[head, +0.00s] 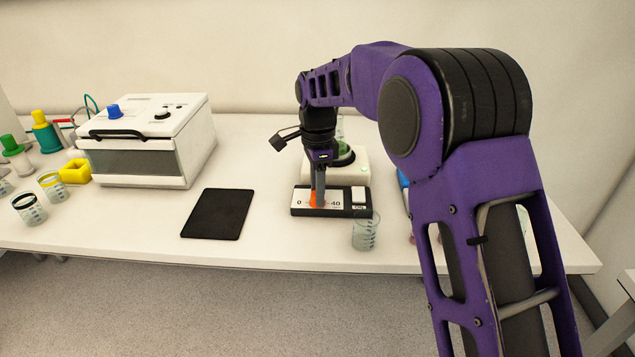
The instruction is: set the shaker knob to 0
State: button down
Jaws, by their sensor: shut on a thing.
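A shaker control panel (300,210), black with a white label strip, lies at the front middle of the bench. Its label shows "0" at the left and "40" at the right. An orange knob (313,201) sits between those two marks. My gripper (318,198) points straight down at the panel and is shut on the orange knob. The fingers cover most of the knob, so I cannot tell its exact setting. A white device (352,172) with a dark round top stands just behind the panel, partly hidden by my arm.
A glass beaker (365,234) stands close to the panel's right front corner. A black flat mat (218,213) lies to the left. A white box with knobs (150,140) stands at the back left, beside several bottles and jars. Bench space between mat and panel is clear.

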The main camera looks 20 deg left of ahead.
jog(key=n+p, duration=0.2)
jog(key=n, duration=0.2)
jog(key=shift+r+n+p, duration=0.15)
jog(key=shift+n+p, duration=0.15)
jog(key=shift+p, duration=0.05)
jog(key=n+p, duration=0.1)
jog(key=n, duration=0.2)
jog(key=shift+n+p, duration=0.35)
jog(key=shift+n, duration=0.05)
jog(key=n+p, duration=0.1)
jog(key=n, duration=0.3)
jog(key=n+p, duration=0.1)
jog(key=n, duration=0.6)
jog(key=shift+n, duration=0.3)
jog(key=n, duration=0.4)
jog(key=shift+n, duration=0.3)
jog(key=n, duration=0.3)
jog(key=shift+n, duration=2.2)
